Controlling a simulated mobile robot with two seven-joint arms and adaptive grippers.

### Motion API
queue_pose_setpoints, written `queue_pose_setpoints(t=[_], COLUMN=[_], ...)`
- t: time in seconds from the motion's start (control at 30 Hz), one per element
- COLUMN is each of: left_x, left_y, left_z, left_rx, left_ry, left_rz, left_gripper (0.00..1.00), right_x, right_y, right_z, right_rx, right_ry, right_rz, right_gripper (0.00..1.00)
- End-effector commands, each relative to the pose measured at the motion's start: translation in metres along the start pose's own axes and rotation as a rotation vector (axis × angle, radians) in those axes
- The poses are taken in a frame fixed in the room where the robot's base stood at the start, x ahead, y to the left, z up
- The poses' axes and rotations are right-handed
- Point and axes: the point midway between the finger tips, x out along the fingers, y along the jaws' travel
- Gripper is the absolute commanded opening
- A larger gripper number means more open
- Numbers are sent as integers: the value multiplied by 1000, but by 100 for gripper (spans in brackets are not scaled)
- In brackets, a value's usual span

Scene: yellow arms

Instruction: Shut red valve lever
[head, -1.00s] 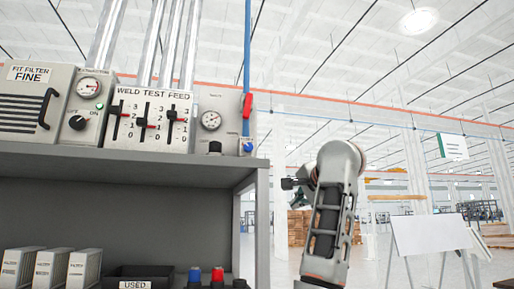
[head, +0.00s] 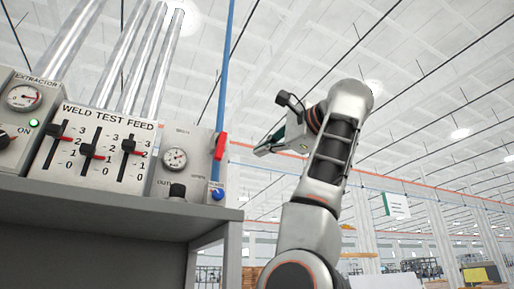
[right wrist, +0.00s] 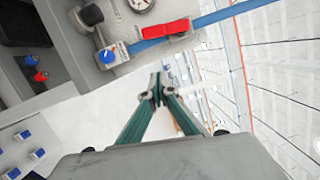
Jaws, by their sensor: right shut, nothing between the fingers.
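The red valve lever (head: 220,146) is on the blue vertical pipe (head: 225,85), at the right end of the panel. The lever lies roughly along the pipe. It also shows at the top of the right wrist view (right wrist: 165,29), lying along the pipe there too. My right gripper (head: 262,151) is to the right of the lever, at about its height in the picture, with a gap between. In the right wrist view its green fingers meet at the tips (right wrist: 157,90), shut and empty, apart from the lever. My left gripper is not in view.
The panel holds a weld test feed block with sliders (head: 95,150), a gauge (head: 174,159), a black knob (head: 177,191) and a blue knob (head: 217,194) below the lever. The grey shelf edge (head: 120,205) runs beneath them. Open space lies right of the panel.

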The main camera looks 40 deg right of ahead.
Motion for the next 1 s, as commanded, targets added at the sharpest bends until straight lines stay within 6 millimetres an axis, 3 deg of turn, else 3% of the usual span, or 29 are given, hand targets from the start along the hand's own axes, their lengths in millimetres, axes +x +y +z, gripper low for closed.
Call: queue_pose_setpoints(t=[0.37,0.6,1.0], left_x=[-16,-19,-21], left_y=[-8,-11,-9], left_z=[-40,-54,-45], left_rx=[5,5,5], left_ry=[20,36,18], left_rz=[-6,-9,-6], left_gripper=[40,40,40], right_x=[75,81,82], right_y=[-2,-1,0], right_z=[-2,31,38], right_rx=[-1,-2,0], right_ry=[4,1,1], right_rz=[3,0,0], right_gripper=[0,0,0])
